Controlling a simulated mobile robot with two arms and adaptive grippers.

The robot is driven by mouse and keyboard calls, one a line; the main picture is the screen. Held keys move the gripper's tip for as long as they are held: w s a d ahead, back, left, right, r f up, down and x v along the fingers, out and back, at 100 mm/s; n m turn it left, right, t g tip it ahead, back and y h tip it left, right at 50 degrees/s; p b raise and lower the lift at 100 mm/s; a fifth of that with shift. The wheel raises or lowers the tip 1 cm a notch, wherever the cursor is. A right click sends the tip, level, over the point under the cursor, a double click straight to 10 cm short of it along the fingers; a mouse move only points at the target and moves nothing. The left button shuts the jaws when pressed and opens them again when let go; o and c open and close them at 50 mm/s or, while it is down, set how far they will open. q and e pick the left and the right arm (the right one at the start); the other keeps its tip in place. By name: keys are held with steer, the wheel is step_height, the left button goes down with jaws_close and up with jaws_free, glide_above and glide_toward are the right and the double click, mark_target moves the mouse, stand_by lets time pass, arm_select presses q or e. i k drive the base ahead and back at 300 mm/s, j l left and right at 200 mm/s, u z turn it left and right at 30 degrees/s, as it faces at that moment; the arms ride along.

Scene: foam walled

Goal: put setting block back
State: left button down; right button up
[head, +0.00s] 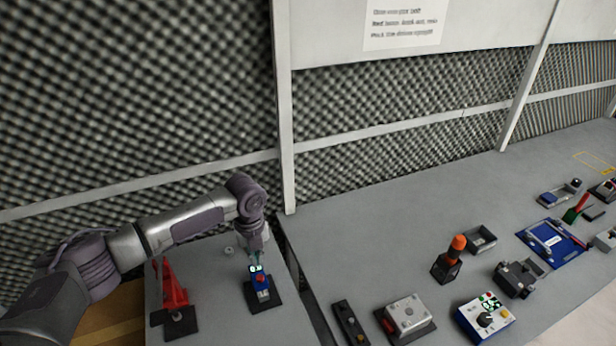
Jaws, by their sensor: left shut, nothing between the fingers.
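My left gripper (257,249) is at the end of the arm coming in from the left. It points down and is shut and empty, just above or touching the top of a small blue device (261,286) with a lit display. The device stands on a black pad on the left grey table. I cannot say for certain which thing is the setting block; a silver metal block (407,313) on a black base lies on the right table, apart from the gripper. My right gripper is not in view.
A red angled stand (170,289) is left of the blue device. The right table holds an orange-topped tool (455,251) in a black holder, a grey tray (481,240), a dark clamp-like fixture (518,279), a blue-white control box (485,315) and a blue mat (568,254). A gap separates the tables.

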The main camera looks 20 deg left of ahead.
mark_target(263, 298)
steer(key=k+l, duration=0.5)
steer(key=k, duration=0.2)
steer(key=k+l, duration=0.5)
steer(key=k, duration=0.15)
